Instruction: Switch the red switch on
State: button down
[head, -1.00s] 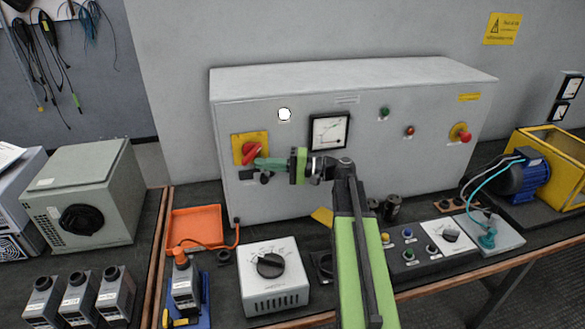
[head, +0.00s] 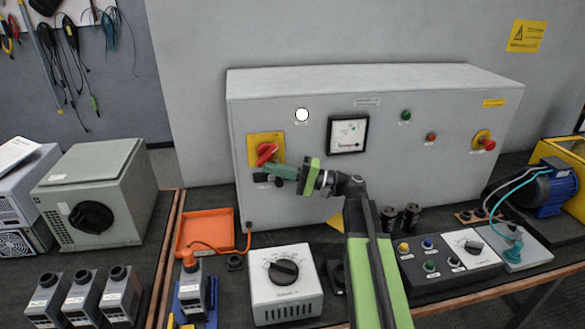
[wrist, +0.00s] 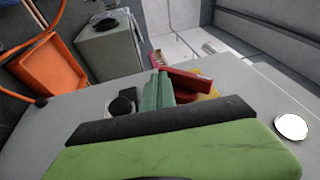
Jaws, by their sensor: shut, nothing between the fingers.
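The red switch (head: 266,153) is a rotary handle on a yellow plate (head: 279,142), at the left of the grey cabinet's front. Its handle is tilted, with the upper end to the right. My gripper (head: 270,170) has green fingers, which are shut and empty. The fingertips are at the lower side of the red handle. In the wrist view the shut fingers (wrist: 158,90) lie right beside the red handle (wrist: 188,82); I cannot tell whether they touch. The fingers and wrist hide part of the yellow plate.
The grey cabinet (head: 400,170) carries a white round lamp (head: 302,115), a meter (head: 347,135), a green button (head: 406,116) and a red emergency knob (head: 486,143). An orange tray (head: 205,232) and a white dial box (head: 286,286) stand below on the bench.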

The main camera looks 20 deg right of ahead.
aim_at(282, 181)
jog(key=shift+d, duration=0.1)
jog(key=shift+d+f+b, duration=0.1)
jog(key=shift+f+b, duration=0.2)
jog(key=d+f+b, duration=0.1)
jog(key=f+b, duration=0.1)
jog(key=shift+d+f+b, duration=0.3)
jog(key=shift+d, duration=0.1)
jog(key=b+v, duration=0.2)
jog(key=v, duration=0.8)
jog(key=shift+d+f, duration=0.15)
jog(key=shift+d, duration=0.15)
